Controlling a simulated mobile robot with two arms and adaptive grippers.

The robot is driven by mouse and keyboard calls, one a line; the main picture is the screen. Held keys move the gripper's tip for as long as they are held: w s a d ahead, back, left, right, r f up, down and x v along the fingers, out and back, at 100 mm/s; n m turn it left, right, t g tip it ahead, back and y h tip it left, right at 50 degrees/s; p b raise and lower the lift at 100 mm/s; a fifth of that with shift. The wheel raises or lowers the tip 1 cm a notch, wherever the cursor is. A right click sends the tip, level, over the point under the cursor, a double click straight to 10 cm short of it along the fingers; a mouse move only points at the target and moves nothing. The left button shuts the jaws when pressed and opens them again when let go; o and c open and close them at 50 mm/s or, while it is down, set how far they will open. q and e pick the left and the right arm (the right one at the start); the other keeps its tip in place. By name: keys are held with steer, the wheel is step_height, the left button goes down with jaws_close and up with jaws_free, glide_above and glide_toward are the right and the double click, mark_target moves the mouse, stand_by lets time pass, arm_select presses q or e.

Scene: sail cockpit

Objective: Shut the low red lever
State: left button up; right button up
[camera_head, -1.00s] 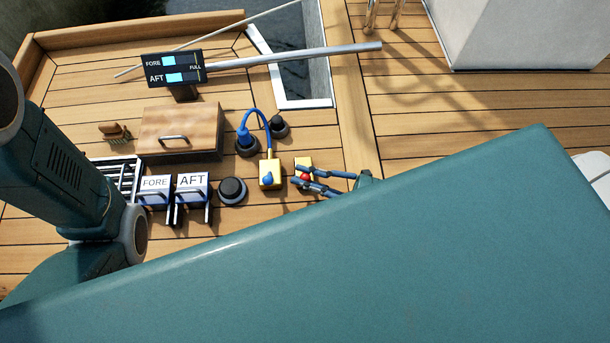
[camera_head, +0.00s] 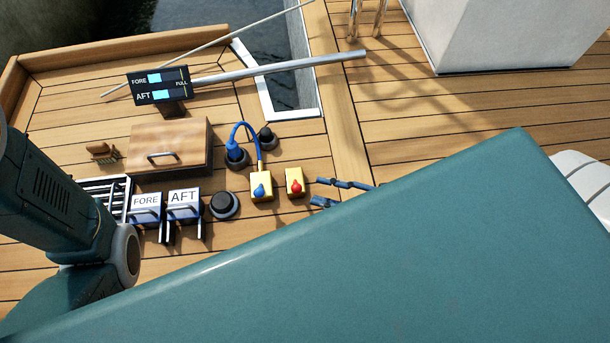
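The low red lever (camera_head: 296,188) sits on a small yellow block (camera_head: 293,174) on the deck. It is a small red knob with a narrow end pointing up in the picture. My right gripper (camera_head: 316,192) is just to the right of the block, its two blue-grey fingers spread apart with nothing between them. The fingertips appear clear of the lever. The rest of that gripper is hidden behind a large teal part of mine.
A yellow block with a blue lever (camera_head: 259,191) and blue hose (camera_head: 240,128) stands close to the left. Further left are a black round knob (camera_head: 223,204), the AFT box (camera_head: 184,197), the FORE box (camera_head: 146,201) and a wooden hatch (camera_head: 169,139).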

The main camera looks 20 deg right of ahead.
steer(key=v, duration=0.5)
steer(key=shift+d, duration=0.1)
stand_by(0.3)
